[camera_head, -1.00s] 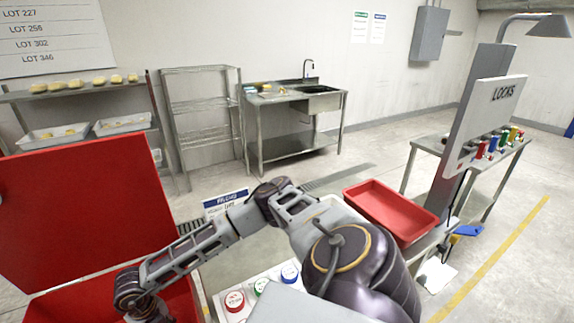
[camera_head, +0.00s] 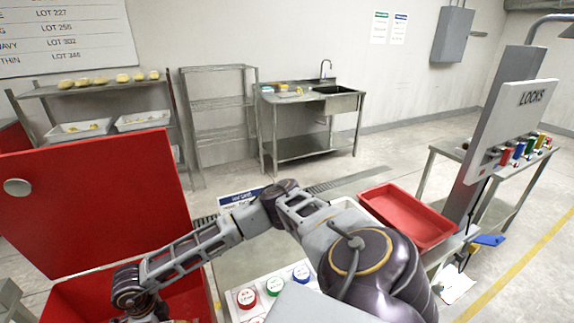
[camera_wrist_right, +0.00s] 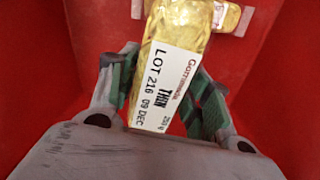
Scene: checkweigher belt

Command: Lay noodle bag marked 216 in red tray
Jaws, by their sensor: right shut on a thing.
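A yellow noodle bag (camera_wrist_right: 172,45) with a white label reading LOT 216, THIN, lies between the fingers of my right gripper (camera_wrist_right: 163,68), which is shut on it. The gripper is inside a red bin (camera_head: 75,297) at the lower left of the head view; its fingers and the bag are hidden there. The red tray (camera_head: 408,219) stands right of centre, beyond my right arm, and looks empty. My left gripper is not in view.
A second yellow bag (camera_wrist_right: 228,14) lies in the bin. The bin's raised red lid (camera_head: 95,205) stands behind my right wrist. A button panel (camera_head: 274,289) lies between bin and tray. A LOCKS board on a post (camera_head: 495,150) rises right of the tray.

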